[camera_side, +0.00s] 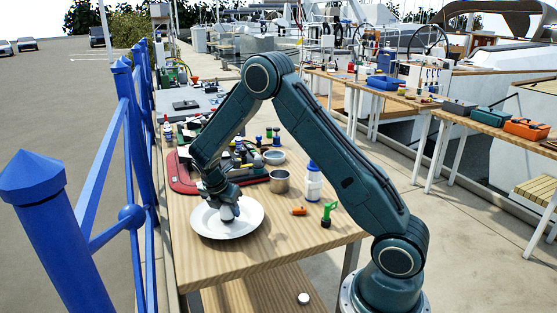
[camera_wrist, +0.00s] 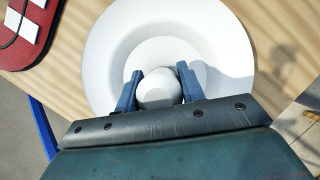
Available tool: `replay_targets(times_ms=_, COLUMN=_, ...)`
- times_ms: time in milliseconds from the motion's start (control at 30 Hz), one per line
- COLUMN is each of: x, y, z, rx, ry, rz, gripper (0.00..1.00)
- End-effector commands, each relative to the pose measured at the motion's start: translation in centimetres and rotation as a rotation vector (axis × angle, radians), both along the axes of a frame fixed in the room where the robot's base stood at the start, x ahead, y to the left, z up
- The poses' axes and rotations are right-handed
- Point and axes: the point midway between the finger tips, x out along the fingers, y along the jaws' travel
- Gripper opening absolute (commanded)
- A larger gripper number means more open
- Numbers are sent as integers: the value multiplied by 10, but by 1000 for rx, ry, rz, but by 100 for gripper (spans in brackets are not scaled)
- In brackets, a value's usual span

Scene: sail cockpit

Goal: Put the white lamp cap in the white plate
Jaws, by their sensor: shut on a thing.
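The white plate (camera_side: 251,222) lies on the wooden table near its front left edge. My gripper (camera_side: 227,207) is low over the plate, pointing down. It is shut on the white lamp cap (camera_wrist: 158,88), a rounded white piece between the two blue fingers. In the wrist view the gripper (camera_wrist: 159,87) is over the near part of the plate (camera_wrist: 105,60), with the cap inside the rim's outline. In the side view the cap (camera_side: 227,213) shows just below the fingers. I cannot tell whether the cap touches the plate.
A red tray (camera_side: 180,177) with several items lies behind the plate. A metal cup (camera_side: 279,182), a white bottle (camera_side: 313,183), an orange piece (camera_side: 298,211) and a green tool (camera_side: 328,214) stand or lie to the right. A blue railing (camera_side: 137,150) runs along the left.

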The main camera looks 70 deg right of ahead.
Motion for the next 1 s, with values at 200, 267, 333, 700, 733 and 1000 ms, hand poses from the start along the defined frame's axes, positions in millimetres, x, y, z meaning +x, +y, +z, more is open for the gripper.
replay_targets(times_ms=200, x=0, y=0, z=-7, rx=1, ry=0, rz=0, gripper=16)
replay_targets(times_ms=267, x=0, y=0, z=-7, rx=1, ry=0, rz=0, gripper=16)
replay_targets(times_ms=333, x=0, y=0, z=-7, rx=1, ry=0, rz=0, gripper=16)
replay_targets(times_ms=700, x=0, y=0, z=-10, rx=1, ry=0, rz=0, gripper=60)
replay_targets(times_ms=733, x=0, y=0, z=-10, rx=1, ry=0, rz=0, gripper=60)
replay_targets(times_ms=1000, x=0, y=0, z=-9, rx=1, ry=0, rz=0, gripper=60)
